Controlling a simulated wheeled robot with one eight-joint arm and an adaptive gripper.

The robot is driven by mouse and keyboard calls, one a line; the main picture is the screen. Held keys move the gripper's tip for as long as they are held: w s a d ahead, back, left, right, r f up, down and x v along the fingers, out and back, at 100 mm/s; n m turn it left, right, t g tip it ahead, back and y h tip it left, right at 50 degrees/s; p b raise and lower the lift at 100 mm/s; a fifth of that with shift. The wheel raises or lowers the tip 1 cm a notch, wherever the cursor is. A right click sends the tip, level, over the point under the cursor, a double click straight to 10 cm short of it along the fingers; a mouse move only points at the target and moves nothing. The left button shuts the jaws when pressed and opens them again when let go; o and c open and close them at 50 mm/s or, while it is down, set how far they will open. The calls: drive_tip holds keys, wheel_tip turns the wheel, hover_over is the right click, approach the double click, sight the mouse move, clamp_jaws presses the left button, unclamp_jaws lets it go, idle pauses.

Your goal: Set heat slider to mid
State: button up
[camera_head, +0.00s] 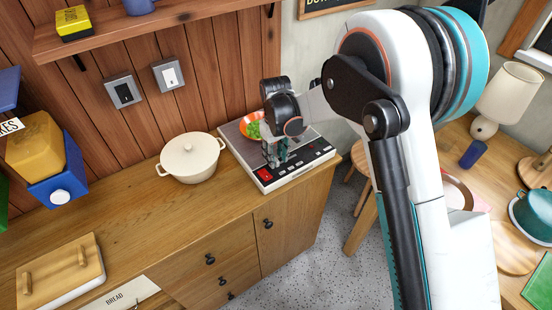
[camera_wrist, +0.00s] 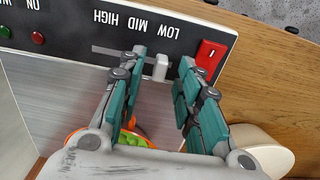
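The cooktop (camera_head: 238,151) sits on the counter, and its black control panel (camera_head: 308,157) faces the front. In the wrist view the panel appears upside down, with HIGH, MID and LOW printed in a row. The pale heat slider knob (camera_wrist: 161,67) is at the LOW end of its slot (camera_wrist: 105,50), closer to LOW than to MID. My gripper (camera_wrist: 162,60) is open, with one teal finger on each side of the knob and visible gaps to both. In the head view my gripper (camera_head: 275,158) is low over the panel and hides the knob.
A red switch (camera_wrist: 209,55) is right of the knob in the wrist view. Indicator lights (camera_wrist: 38,38) are at the left. An orange bowl with green food (camera_head: 251,127) stands on the cooktop behind my gripper. A white lidded pot (camera_head: 190,158) stands close left of the cooktop.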

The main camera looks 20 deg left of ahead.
drive_tip(key=shift+f, duration=0.5)
clamp_jaws()
drive_tip(key=shift+w+d+b, duration=0.3)
drive_tip(key=shift+w+d, duration=0.9)
drive_tip(key=shift+w, duration=0.2)
unclamp_jaws()
